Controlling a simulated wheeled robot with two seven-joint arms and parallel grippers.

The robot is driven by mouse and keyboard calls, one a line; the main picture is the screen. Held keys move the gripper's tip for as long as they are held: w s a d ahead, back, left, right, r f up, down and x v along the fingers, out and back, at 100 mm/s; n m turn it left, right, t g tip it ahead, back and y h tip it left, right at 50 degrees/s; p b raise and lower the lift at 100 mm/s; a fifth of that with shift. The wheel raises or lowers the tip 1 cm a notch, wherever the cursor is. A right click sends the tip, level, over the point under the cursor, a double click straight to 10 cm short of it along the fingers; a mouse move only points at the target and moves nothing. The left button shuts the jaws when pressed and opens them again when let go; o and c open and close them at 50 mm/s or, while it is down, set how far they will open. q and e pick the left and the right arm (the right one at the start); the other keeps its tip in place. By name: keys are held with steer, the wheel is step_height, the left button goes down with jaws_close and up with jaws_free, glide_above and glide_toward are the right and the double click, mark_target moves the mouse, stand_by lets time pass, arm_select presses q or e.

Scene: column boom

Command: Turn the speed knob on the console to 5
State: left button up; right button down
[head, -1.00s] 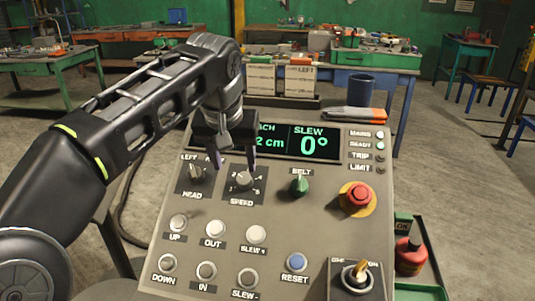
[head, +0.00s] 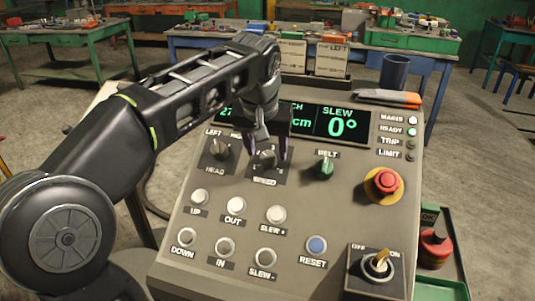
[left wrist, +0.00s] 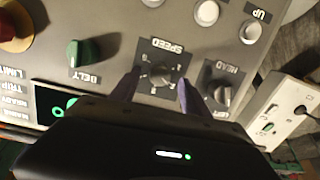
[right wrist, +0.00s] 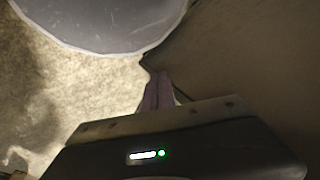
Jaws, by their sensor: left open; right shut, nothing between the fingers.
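The speed knob (head: 266,160) is a dark round knob with a lighter top on the sloping grey console (head: 190,265). It also shows in the left wrist view (left wrist: 160,76), ringed by white numbers; which one it points at is too small to tell. My left gripper (head: 267,150) is open, pointing down, with one finger on each side of the knob. A gap shows between the fingers and the knob in the left wrist view. My right gripper (right wrist: 158,92) is shut and empty, away from the console in the right wrist view.
The head knob (head: 220,149) is close left of the speed knob, and the green belt knob (head: 325,167) is to its right. A red stop button (head: 385,182), several push buttons and a display (head: 342,122) share the panel. A blue cup (head: 395,72) stands behind.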

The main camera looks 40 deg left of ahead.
mark_target(269, 159)
arm_select(q)
steer(key=shift+x, duration=1.2)
jaws_close()
